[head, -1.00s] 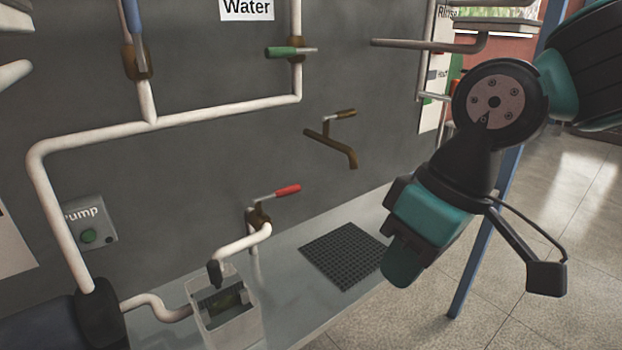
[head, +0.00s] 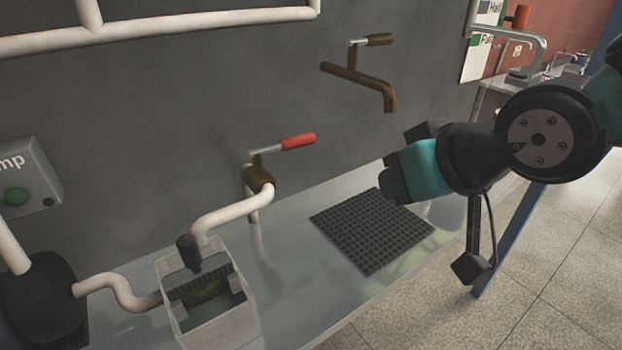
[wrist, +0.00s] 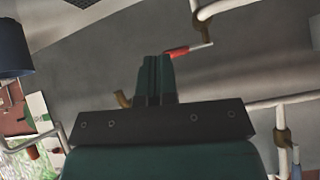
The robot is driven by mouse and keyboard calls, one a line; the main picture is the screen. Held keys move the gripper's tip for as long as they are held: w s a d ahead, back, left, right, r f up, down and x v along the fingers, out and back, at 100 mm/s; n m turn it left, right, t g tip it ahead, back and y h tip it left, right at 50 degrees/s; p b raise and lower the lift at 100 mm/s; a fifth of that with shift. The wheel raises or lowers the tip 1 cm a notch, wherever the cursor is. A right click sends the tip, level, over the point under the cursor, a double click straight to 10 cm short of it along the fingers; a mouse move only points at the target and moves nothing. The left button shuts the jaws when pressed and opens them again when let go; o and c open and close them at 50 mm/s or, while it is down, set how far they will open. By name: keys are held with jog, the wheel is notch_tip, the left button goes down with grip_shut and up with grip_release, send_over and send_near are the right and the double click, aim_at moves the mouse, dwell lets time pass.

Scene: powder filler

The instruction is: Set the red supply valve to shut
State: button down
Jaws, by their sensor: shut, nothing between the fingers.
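The red supply valve has a brass body (head: 258,179) on a white pipe and a red lever handle (head: 297,141). The lever points right and slightly up, across the line of the pipe below it. In the wrist view the red handle (wrist: 178,53) shows just beside the fingertips, partly hidden by them. My gripper (head: 388,183) is to the right of the valve in the head view, clearly apart from it, pointing left. In the wrist view my gripper (wrist: 155,60) has its teal fingers together, with nothing between them.
A brass tap (head: 362,79) sticks out of the wall above and right of the valve. Below the valve, a clear box (head: 222,325) stands on the grey bench. A black grid mat (head: 370,230) lies to the right. A pump button box (head: 28,180) is at left.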

jog(key=w+a+f+t+y+b, duration=0.1)
jog(key=w+a+f+t+b, duration=0.1)
jog(key=w+f+t+b, duration=0.15)
jog(key=t+y+p, duration=0.1)
jog(key=t+p, duration=0.2)
jog(key=p, duration=0.9)
send_near(303, 140)
jog(key=shift+n, duration=0.4)
jog(key=x, duration=0.6)
jog(key=shift+w+a+f, duration=0.1)
jog(key=shift+a+f, duration=0.05)
jog(key=shift+a, duration=0.05)
jog(key=shift+w+a+f, duration=0.25)
jog(key=shift+w, duration=0.2)
jog(key=shift+w+a, duration=0.15)
jog(key=shift+w, duration=0.55)
jog(key=shift+r, duration=0.1)
